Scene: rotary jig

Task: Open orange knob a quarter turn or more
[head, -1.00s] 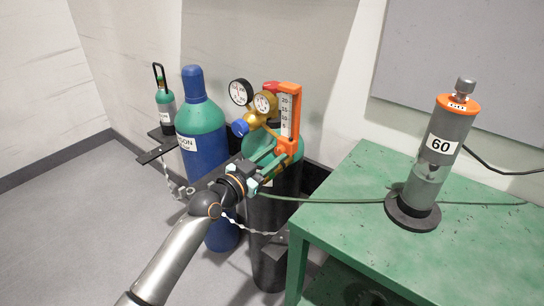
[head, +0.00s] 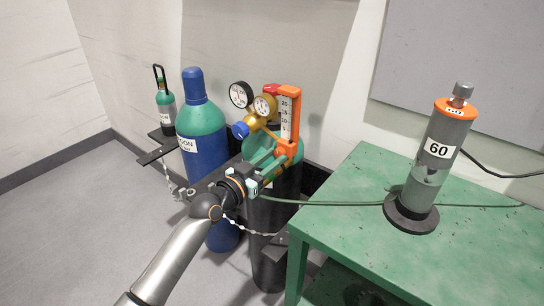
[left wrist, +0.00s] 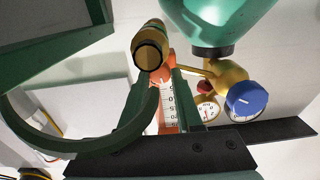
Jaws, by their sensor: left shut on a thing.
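The orange knob (head: 285,147) sits at the lower end of the orange-framed flowmeter (head: 289,112), which has a white scale. My left gripper (head: 285,162) reaches it from the lower left and is shut on it; its fingers partly hide the knob. In the left wrist view the two green fingers of my left gripper (left wrist: 158,82) lie on either side of the orange part (left wrist: 160,72), with a brass-coloured fitting in front of it. How far the knob is turned cannot be told. My right gripper is not in view.
Two gauges (head: 252,98) and a blue regulator knob (head: 240,130) are close to the flowmeter. A blue cylinder (head: 203,135) stands left of it. A green table (head: 350,195) with a grey cylinder marked 60 (head: 436,155) is at right. A green hose crosses the table.

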